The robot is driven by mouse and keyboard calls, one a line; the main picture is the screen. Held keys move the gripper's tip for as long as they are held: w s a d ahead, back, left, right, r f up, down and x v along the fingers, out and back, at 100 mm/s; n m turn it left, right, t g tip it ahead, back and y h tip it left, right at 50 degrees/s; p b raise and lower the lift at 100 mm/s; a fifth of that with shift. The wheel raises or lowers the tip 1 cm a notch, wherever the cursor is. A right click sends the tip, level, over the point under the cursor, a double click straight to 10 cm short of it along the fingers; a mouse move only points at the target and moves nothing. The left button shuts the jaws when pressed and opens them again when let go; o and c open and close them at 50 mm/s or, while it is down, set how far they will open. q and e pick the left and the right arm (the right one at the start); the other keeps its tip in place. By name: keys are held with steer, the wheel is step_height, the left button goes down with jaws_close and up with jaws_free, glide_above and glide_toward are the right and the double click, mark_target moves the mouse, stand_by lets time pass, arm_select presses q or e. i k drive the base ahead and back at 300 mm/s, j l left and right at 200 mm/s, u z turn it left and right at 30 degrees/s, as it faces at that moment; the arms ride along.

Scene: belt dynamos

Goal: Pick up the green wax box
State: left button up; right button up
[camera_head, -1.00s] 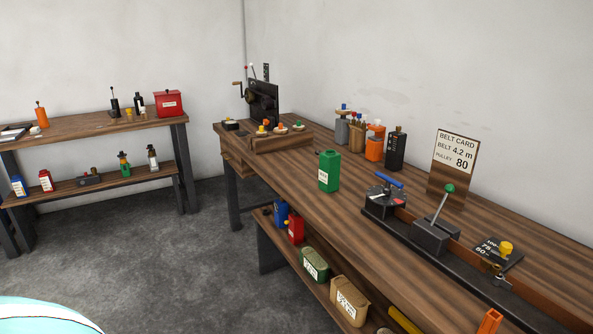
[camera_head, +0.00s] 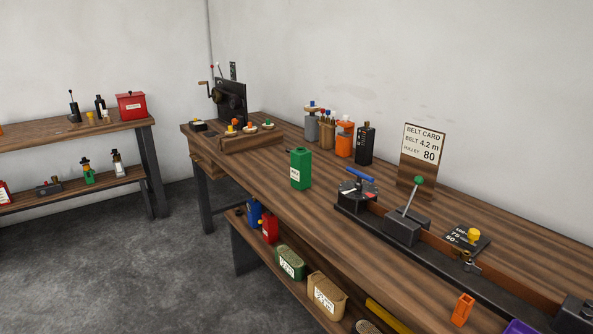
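A green box-shaped container (camera_head: 301,170) with a short neck and a small white label stands upright on the long wooden workbench (camera_head: 330,232). A darker green box (camera_head: 290,263) with a white label sits on the shelf under the bench, beside a tan box (camera_head: 326,296). The labels are too small to read, so I cannot tell which green one is the wax box. Neither of my grippers shows in the view.
A black clamp rig with a green-knobbed lever (camera_head: 411,205) stands right of the green container. Bottles, including an orange one (camera_head: 345,138), line the wall behind. An orange piece (camera_head: 461,310) is at the front edge. Grey floor is open at left.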

mark_target(301, 167)
steer(key=i+j+z, duration=0.1)
steer(key=z, duration=0.35)
steer(key=i+j+z, duration=0.1)
steer(key=z, duration=0.35)
steer(key=j+z, duration=0.25)
steer(key=z, duration=0.2)
steer(key=i+j+z, duration=0.1)
steer(key=j+z, duration=0.15)
steer(key=j, duration=0.3)
steer(key=j+z, duration=0.25)
steer(key=j, duration=0.25)
steer(key=j+z, duration=0.15)
steer(key=j, duration=0.6)
steer(key=j+z, duration=0.15)
steer(key=j, duration=0.55)
steer(key=k+j+z, duration=0.15)
steer(key=j, duration=0.55)
steer(key=k+j, duration=0.1)
steer(key=j, duration=0.55)
steer(key=k+j, duration=0.1)
steer(key=j, duration=0.55)
steer(key=k+j, duration=0.1)
steer(key=j, duration=0.55)
